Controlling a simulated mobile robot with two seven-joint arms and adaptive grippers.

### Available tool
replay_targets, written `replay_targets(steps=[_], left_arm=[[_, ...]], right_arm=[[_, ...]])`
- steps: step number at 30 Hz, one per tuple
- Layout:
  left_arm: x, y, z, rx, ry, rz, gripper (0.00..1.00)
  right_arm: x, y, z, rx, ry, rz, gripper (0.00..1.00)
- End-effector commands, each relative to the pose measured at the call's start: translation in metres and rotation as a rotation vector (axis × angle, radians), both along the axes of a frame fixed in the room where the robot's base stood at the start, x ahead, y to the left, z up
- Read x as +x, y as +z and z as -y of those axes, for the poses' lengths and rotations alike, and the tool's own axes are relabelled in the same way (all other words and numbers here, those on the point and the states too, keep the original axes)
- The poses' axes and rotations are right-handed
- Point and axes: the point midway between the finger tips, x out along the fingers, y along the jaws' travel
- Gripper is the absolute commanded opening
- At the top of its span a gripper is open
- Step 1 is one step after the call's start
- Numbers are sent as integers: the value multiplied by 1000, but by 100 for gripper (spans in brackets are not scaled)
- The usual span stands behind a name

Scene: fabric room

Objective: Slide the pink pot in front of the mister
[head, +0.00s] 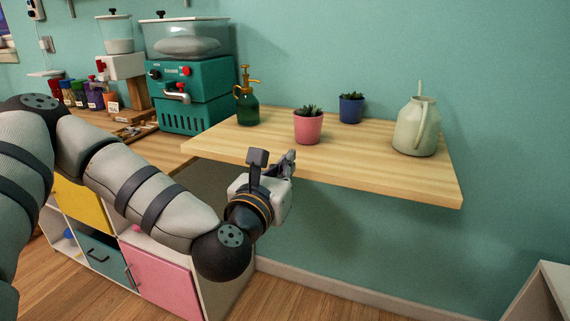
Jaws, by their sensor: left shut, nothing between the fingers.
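The pink pot (308,128) with a small green plant stands upright on the wooden wall shelf (370,160), near its middle. The mister (247,104), a dark green bottle with a brass spray top, stands at the shelf's left part, left of the pink pot and a little farther back. My left gripper (273,157) is shut and empty, at the shelf's front edge, in front of and left of the pink pot and apart from it. My right gripper is not in view.
A small blue pot (351,109) with a plant stands behind and right of the pink pot. A pale green watering can (415,128) stands at the shelf's right. A teal machine (190,85) stands left of the shelf. The shelf's front middle is clear.

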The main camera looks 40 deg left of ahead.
Motion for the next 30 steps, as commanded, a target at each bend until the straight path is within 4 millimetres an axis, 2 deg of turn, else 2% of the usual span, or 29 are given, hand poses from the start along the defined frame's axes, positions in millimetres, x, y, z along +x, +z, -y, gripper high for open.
replay_targets(steps=[2, 5, 7, 10, 13, 14, 15, 16, 18, 21, 24, 27, 30], left_arm=[[-2, -8, 8, 118, -20, -59, 0], [-6, -34, 26, 557, -88, -247, 0], [-13, -57, 35, 1009, -161, -403, 0], [-23, -80, 32, 1690, -260, -587, 0], [-31, -84, 19, 2390, -328, -719, 0], [-31, -81, 14, 2603, -334, -748, 0], [-32, -75, 7, 2887, -336, -788, 0], [-31, -68, 2, -2947, 308, 778, 0], [-27, -47, -9, -2525, 188, 628, 0], [-20, -15, -17, -2026, 54, 494, 0], [-15, 9, -19, -1702, -22, 429, 0], [-11, 17, -19, -1553, -48, 404, 0], [-3, 15, -22, -1525, -49, 397, 0]], right_arm=[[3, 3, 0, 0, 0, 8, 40], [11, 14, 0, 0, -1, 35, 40], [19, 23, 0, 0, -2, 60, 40], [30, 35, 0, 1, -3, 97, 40], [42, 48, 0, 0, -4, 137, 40], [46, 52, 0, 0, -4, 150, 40], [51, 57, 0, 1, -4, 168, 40], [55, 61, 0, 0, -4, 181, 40], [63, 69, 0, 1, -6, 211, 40], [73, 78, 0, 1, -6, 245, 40], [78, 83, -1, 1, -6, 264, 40], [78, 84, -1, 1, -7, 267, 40], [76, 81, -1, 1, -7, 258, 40]])
